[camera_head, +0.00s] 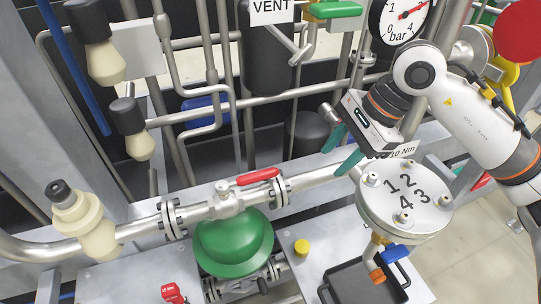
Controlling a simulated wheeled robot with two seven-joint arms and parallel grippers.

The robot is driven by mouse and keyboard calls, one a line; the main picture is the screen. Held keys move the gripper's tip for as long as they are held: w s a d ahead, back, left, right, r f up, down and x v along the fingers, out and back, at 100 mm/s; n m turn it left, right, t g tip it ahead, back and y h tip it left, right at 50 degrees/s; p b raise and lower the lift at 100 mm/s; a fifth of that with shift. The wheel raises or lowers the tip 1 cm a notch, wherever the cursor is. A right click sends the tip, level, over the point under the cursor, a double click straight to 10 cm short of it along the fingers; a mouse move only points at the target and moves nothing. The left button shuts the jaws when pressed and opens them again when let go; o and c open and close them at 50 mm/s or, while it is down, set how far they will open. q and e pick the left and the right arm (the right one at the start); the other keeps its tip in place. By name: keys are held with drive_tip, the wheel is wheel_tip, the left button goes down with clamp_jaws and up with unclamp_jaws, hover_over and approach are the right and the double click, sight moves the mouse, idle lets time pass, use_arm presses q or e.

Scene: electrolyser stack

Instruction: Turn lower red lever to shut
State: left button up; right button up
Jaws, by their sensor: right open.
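A red lever (258,176) sits on a valve (228,200) in the horizontal steel pipe, in the middle of the head view. The lever points right from the valve stem and lies roughly along the pipe. My right gripper (341,150) comes in from the upper right, with two teal fingers spread apart and nothing between them. It is to the right of and apart from the lever's free end, near the pipe. My left gripper is not in view.
A round flange plate (404,199) numbered 1 to 4 stands below my right arm. A green dome (233,243) sits under the valve. A pressure gauge (400,18) and a black cylinder marked VENT (268,60) are above. A cream-coloured fitting (80,215) stands at left.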

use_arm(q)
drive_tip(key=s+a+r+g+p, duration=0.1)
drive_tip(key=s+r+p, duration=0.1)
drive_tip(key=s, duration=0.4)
use_arm(e)
drive_tip(key=a, duration=0.6)
drive_tip(key=p, duration=0.3)
hover_over(263, 172)
drive_tip(key=d, duration=0.2)
drive_tip(key=x, duration=0.2)
drive_tip(key=p+x, duration=0.1)
drive_tip(key=shift+s+d+f, duration=0.15)
drive_tip(key=shift+s+f, duration=0.1)
drive_tip(key=shift+s, duration=0.05)
drive_tip(key=shift+w+f, duration=0.1)
drive_tip(key=shift+f, duration=0.45)
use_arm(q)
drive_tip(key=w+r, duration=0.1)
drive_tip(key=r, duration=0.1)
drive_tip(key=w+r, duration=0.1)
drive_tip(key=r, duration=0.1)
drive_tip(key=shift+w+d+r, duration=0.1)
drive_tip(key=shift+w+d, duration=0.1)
use_arm(e)
drive_tip(key=shift+a, duration=0.2)
clamp_jaws()
